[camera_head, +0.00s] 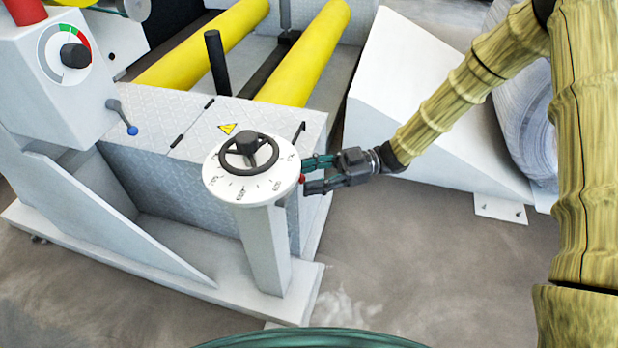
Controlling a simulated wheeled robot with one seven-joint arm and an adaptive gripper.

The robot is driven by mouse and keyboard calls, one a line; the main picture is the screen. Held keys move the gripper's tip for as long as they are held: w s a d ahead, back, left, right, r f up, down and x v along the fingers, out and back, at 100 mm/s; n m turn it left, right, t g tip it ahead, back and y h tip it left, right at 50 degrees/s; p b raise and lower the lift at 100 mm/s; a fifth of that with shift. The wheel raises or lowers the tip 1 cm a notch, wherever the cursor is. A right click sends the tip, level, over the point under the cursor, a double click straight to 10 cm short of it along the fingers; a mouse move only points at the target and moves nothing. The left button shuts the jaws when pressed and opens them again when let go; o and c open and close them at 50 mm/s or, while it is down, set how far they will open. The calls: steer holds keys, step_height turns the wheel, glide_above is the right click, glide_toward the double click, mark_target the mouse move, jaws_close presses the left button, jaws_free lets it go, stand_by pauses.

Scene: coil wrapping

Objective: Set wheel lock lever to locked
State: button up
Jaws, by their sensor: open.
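A black handwheel (236,164) sits on a round white dial (222,187) with printed marks, on top of a white post. A small red knob (302,178) shows at the right rim of the dial; it may be the end of the wheel lock lever, but the rest of it is hidden. My gripper (305,174) comes in from the right with its fingers open. The fingertips are on either side of the red knob, close to the dial's rim. I cannot tell whether they touch it, nor which position the lever is in.
A grey lever with a blue ball (131,129) is on the machine at left, below a coloured gauge (52,60). Yellow rollers (303,58) lie behind the tread-plate cover (192,160). A white sloped block (400,85) stands behind my arm. Floor in front is clear.

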steer(key=shift+a, duration=0.15)
jaws_close()
steer(key=shift+s, duration=0.1)
